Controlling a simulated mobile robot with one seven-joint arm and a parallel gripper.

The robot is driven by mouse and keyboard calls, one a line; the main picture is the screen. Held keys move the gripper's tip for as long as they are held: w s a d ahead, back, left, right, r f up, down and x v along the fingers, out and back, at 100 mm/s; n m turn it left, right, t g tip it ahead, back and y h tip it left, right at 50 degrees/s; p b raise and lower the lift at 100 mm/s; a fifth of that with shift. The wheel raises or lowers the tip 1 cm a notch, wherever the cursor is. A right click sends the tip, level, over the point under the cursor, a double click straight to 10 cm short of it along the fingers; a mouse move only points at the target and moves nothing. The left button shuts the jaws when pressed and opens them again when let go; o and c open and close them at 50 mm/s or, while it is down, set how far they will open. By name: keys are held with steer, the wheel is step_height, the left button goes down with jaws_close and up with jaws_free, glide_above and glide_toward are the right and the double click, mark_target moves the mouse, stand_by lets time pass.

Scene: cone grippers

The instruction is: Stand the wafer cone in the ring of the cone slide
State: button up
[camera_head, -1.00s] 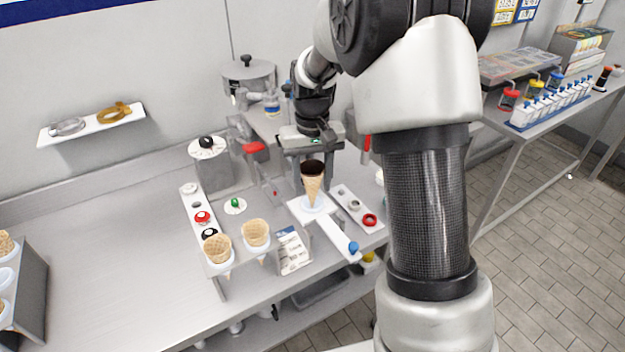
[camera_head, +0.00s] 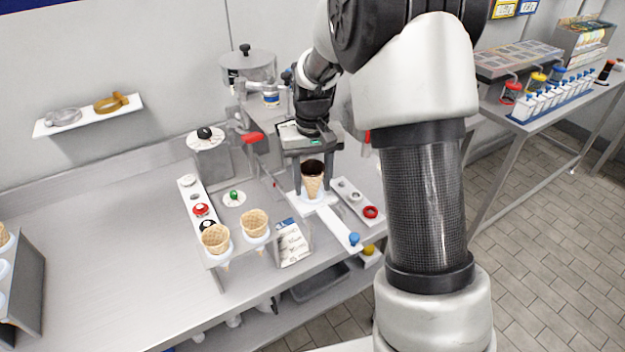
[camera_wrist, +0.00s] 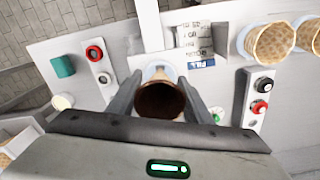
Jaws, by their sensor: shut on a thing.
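A wafer cone (camera_head: 312,180) with a dark brown inside stands upright over the white cone slide (camera_head: 335,224), which has a blue knob at its front end. My gripper (camera_head: 312,172) is shut on the cone, with one finger on each side of it. In the wrist view the cone's dark mouth (camera_wrist: 160,100) sits between the fingers of my gripper (camera_wrist: 163,98). A pale ring (camera_wrist: 152,72) of the slide shows just beyond the cone. The cone's tip is at the slide's ring, but I cannot tell how deep it sits.
Two waffle cones (camera_head: 215,238) stand in a holder at front left, beside a printed card (camera_head: 291,244). A strip with a red ring (camera_head: 370,212) lies right of the slide. A strip with red and black knobs (camera_head: 200,210) is left.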

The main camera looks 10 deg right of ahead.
mark_target(312, 168)
steer(key=shift+f, duration=0.35)
steer(key=shift+r, duration=0.15)
steer(key=shift+r+p, duration=1.75)
steer(key=shift+r, duration=0.65)
